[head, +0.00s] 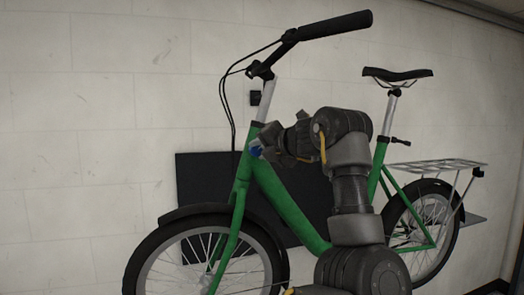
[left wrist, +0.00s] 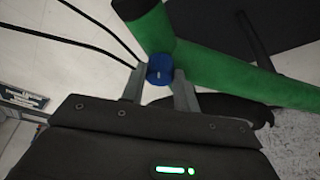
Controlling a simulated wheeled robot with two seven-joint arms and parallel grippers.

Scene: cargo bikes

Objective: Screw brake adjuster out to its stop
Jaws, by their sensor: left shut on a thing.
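The brake adjuster is a round blue knob (left wrist: 160,68) against the green frame tube (left wrist: 215,68) of the bike. In the left wrist view it sits between the two grey fingers of my left gripper (left wrist: 160,90), which is shut on it. My left arm crosses in front of the bike. The knob's thread is not visible. My right gripper is in neither view.
Black cables (head: 226,105) run from the handlebar (head: 335,25) down past the head tube, close to my left gripper. The front wheel (head: 205,262) is below. A dark panel (head: 195,180) stands behind the bike against a white block wall (head: 80,120).

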